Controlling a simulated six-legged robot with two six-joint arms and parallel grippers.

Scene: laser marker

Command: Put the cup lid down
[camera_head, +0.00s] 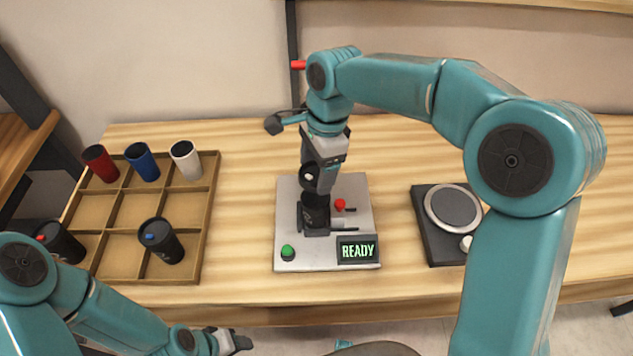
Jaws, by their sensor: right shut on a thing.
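My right gripper (321,181) reaches down from above to the laser marker (287,225). It is shut on the cup lid (309,177), a dark round lid with a small white mark. A black cup (316,211) stands upright on the marker's plate directly below the lid. The gripper partly hides the lid, and I cannot tell whether lid and cup touch. My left gripper (236,342) is low at the front of the table, away from the marker; its fingers are too small to read.
A dark device with a round plate (453,208) stands right. The marker shows a READY display (358,251). Bare tabletop surrounds it.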

